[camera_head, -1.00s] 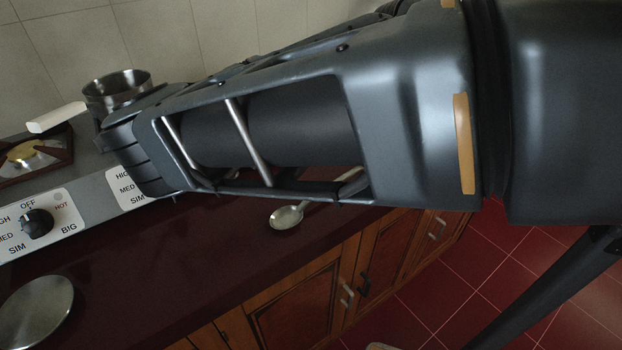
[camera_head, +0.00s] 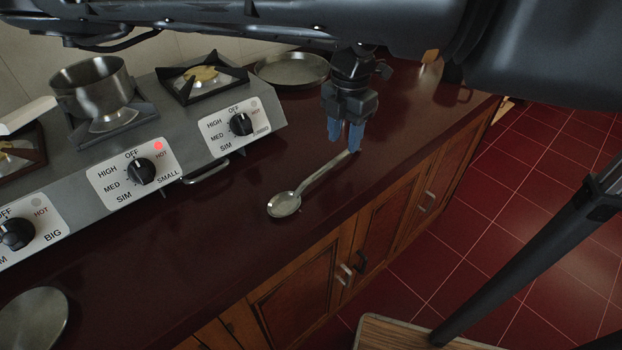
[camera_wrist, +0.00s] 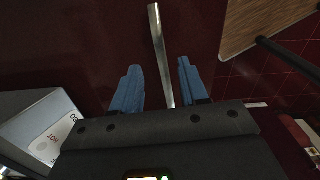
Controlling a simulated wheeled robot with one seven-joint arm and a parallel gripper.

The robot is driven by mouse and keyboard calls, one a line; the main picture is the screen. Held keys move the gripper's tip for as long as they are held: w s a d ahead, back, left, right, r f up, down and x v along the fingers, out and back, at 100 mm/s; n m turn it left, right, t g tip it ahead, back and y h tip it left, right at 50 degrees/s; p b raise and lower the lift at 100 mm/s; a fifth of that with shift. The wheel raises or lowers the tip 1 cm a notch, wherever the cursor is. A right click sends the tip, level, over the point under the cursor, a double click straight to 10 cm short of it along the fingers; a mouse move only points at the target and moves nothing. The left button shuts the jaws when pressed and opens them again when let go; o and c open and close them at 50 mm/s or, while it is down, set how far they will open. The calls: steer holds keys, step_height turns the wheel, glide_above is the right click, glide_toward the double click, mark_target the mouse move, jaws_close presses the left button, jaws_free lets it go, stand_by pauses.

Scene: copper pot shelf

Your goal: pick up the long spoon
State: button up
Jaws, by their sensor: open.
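The long spoon (camera_head: 311,190) lies on the dark red countertop in the head view, its bowl toward the lower left and its handle running up to the right. My gripper (camera_head: 345,150) points down over the far end of the handle, with its blue fingers apart. In the wrist view the spoon's handle (camera_wrist: 160,50) runs between the two open fingers of my gripper (camera_wrist: 157,72). The bowl is out of that view. I cannot tell exactly how high the fingertips are above the counter.
A stove (camera_head: 187,140) with knobs stands to the left, bearing a steel pot (camera_head: 92,86). A flat pan (camera_head: 291,70) lies behind. A round metal lid or plate (camera_head: 32,318) is at lower left. The counter's front edge is close to the spoon. A wooden board (camera_head: 400,335) shows below.

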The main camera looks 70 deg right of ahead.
mark_target(343, 154)
steer(key=shift+s+a+f, duration=0.1)
steer(key=shift+f, duration=1.8)
steer(key=shift+c, duration=0.4)
jaws_close()
